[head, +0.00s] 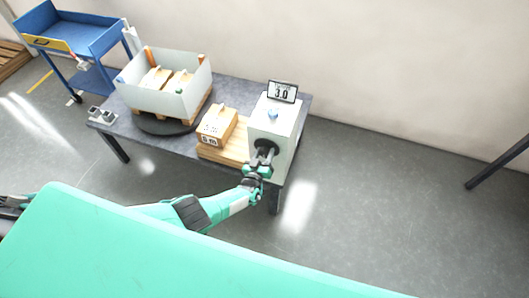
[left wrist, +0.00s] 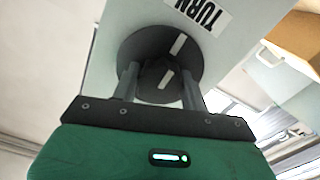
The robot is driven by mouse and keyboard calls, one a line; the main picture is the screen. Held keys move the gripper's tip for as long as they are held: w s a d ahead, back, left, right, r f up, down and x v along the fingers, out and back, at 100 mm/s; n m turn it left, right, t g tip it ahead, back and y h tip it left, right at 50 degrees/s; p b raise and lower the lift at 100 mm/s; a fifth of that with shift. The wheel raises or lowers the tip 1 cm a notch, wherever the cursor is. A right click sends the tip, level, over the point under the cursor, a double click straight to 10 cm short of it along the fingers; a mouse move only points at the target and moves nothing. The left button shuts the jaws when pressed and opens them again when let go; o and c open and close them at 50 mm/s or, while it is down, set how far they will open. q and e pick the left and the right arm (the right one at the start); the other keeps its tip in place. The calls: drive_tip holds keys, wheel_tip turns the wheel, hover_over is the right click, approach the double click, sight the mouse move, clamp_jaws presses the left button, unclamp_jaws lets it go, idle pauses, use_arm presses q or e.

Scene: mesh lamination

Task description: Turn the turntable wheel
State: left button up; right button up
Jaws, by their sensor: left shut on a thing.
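The turntable wheel is a dark round disc (left wrist: 188,50) with white marks, on the front of a white box (head: 272,128). A label reading TURN (left wrist: 205,14) is on the box near it. My left gripper (head: 262,158) is at the wheel, and its two fingers reach either side of the wheel's middle in the left wrist view (left wrist: 160,85). It is shut on the wheel's central part, which is partly hidden by shadow and the fingers. The dark turntable (head: 160,125) stands at the table's left, under a grey-white open bin. My right gripper is not in view.
The bin (head: 140,96) holds several items. A cardboard box (head: 217,126) sits on a wooden board (head: 236,150) beside the white box. Floor to the right is clear.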

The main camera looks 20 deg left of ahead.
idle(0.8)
use_arm(q)
drive_tip(key=o, duration=1)
drive_tip(key=shift+s+r+p, duration=0.1)
drive_tip(key=shift+s+p, duration=0.45)
drive_tip(key=shift+p, duration=0.1)
drive_tip(key=s+p, duration=0.3)
drive_tip(key=s, duration=0.3)
drive_tip(key=s+p, duration=0.2)
drive_tip(key=s, duration=0.4)
drive_tip(key=shift+s+a+p, duration=0.2)
drive_tip(key=shift+s+p, duration=0.15)
drive_tip(key=shift+p, duration=0.05)
